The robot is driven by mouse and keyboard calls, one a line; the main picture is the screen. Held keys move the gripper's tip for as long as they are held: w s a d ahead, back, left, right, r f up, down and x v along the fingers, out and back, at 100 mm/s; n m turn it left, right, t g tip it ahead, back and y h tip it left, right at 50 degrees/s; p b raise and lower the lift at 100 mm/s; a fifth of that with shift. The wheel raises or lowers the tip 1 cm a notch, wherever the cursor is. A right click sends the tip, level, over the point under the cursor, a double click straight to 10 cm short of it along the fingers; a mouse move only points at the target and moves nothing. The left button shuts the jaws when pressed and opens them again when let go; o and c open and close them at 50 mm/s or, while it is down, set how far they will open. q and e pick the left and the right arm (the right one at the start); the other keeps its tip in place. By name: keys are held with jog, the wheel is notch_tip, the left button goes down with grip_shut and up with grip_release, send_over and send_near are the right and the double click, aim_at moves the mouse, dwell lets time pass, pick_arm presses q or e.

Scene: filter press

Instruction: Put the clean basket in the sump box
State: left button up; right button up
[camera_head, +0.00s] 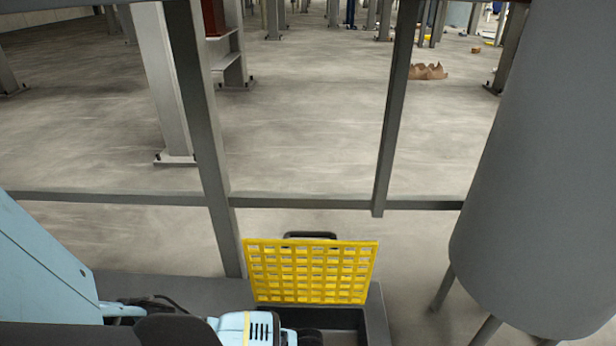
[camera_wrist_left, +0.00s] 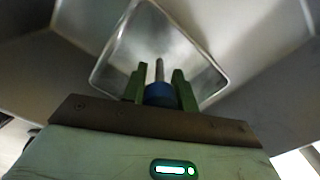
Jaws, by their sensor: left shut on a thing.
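In the left wrist view, my left gripper (camera_wrist_left: 159,74) has its green fingers shut on a blue grip with a metal stem. The stem runs toward a grey, see-through basket (camera_wrist_left: 218,62) with a rounded rectangular rim, which appears to be the clean basket. In the head view, only part of my left wrist shows at the bottom; its fingers and the basket are hidden there. The sump box (camera_head: 378,316) is a dark grey box at the bottom centre, with a dark opening partly seen. My right gripper is not in view.
A yellow grating (camera_head: 311,271) stands upright at the box's far side, with a black handle (camera_head: 309,235) behind it. A grey rail (camera_head: 345,204) and posts stand beyond. A large grey tank (camera_head: 540,180) on legs is at the right. Open floor lies behind.

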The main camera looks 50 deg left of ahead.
pick_arm(q)
jog(key=o, duration=1.1)
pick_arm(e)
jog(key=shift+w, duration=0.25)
pick_arm(q)
notch_tip(320, 180, up, 11)
jog(key=p, duration=0.6)
jog(key=shift+r, duration=0.6)
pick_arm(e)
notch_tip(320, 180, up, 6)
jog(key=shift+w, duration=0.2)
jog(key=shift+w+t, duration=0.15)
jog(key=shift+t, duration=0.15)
